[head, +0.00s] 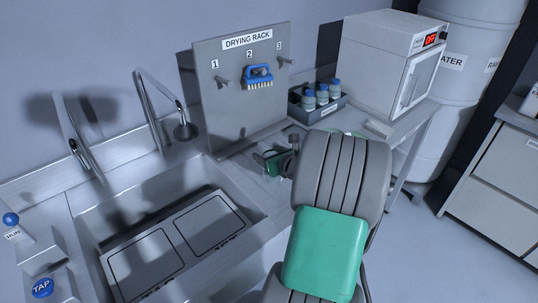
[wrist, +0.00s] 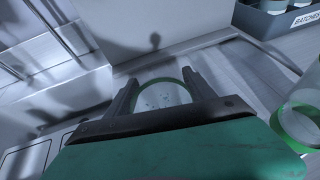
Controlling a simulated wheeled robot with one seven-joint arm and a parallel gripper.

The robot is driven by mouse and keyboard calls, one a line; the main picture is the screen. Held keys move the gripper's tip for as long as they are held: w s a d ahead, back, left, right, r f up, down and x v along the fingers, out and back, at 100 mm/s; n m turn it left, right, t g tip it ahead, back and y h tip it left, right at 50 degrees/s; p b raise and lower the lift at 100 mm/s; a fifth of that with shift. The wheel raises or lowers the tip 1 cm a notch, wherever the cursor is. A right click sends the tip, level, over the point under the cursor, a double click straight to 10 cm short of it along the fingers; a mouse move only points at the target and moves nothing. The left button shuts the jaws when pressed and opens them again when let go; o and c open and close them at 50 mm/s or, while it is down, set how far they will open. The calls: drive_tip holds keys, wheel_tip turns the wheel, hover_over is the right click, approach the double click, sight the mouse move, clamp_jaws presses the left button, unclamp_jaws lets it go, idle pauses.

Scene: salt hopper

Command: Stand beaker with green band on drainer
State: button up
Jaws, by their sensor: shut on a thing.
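My gripper (wrist: 160,79) is shut on a clear beaker with a green band (wrist: 152,97), which sits between the two dark fingers. The beaker's lower part is hidden by my gripper, so I cannot tell whether it touches the surface below. In the head view my gripper (head: 277,161) is over the steel drainer (head: 239,176), between the sink and the drying rack, partly behind my arm. Drainer grooves show in the wrist view (wrist: 262,72). A second clear beaker with green edging (wrist: 298,122) is at the right of the wrist view.
The sink (head: 100,232) holds two outlined panels. A drying rack (head: 215,110) with numbered pegs stands behind the drainer, a blue brush (head: 258,76) on peg 2. A tray of blue-capped bottles (head: 317,112) and a white oven (head: 390,62) stand right. Two taps (head: 150,100) rise behind the sink.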

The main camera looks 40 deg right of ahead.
drive_tip(key=shift+f, duration=0.35)
drive_tip(key=shift+f, duration=0.15)
drive_tip(key=o, duration=1.4)
drive_tip(key=shift+o, duration=0.2)
